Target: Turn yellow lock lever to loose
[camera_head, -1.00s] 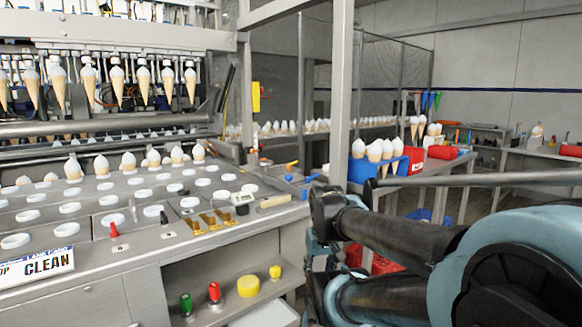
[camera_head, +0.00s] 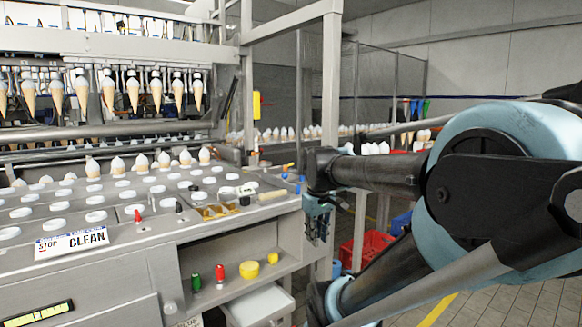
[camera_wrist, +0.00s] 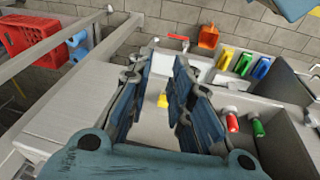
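My gripper (camera_head: 318,218) hangs at the right end of the steel counter (camera_head: 180,228) in the head view, small and partly dark. In the wrist view my gripper (camera_wrist: 165,62) has its two blue-grey fingers apart, with no object held between them. A small yellow-orange handle (camera_head: 288,166) shows at the counter's back right corner, left of my arm; I cannot tell for sure that it is the lock lever, or its setting. In the wrist view a yellow piece (camera_wrist: 162,101) shows beyond the fingers, partly hidden by them.
A red crate (camera_head: 368,248) is on the floor behind my arm. In the wrist view, coloured scoops (camera_wrist: 243,64) lie at the upper right. A steel post (camera_head: 331,80) rises beside my arm.

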